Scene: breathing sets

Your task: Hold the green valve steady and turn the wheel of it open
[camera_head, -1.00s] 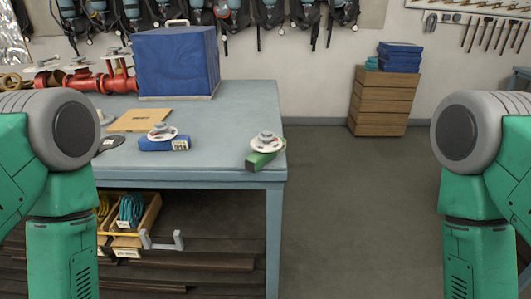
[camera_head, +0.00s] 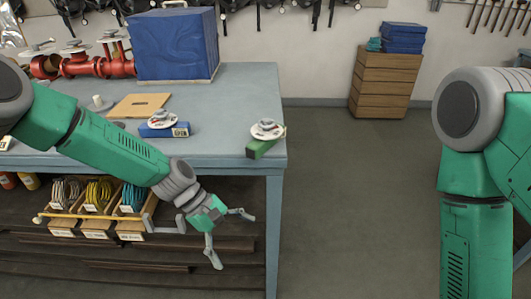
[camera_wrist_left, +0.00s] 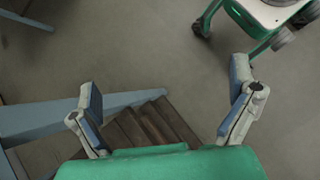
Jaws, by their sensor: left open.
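The green valve (camera_head: 260,149) lies on the table near its right front corner. Its pale round wheel (camera_head: 267,130) sits on top of the green body. My left gripper (camera_head: 230,240) is open and empty, in front of the table edge and lower than the tabletop, a little left of and below the green valve. In the left wrist view its two fingers (camera_wrist_left: 168,110) are spread apart with nothing between them, and the valve does not show there. My right arm shows at the right of the head view, but its gripper is out of view.
A blue valve (camera_head: 163,130) with a similar wheel, a tan board (camera_head: 140,105), a blue case (camera_head: 177,45) and red pipework (camera_head: 90,66) are on the table (camera_head: 225,105). Bins of coiled hoses (camera_head: 100,195) sit below. A wooden crate stack (camera_head: 385,82) stands behind open floor.

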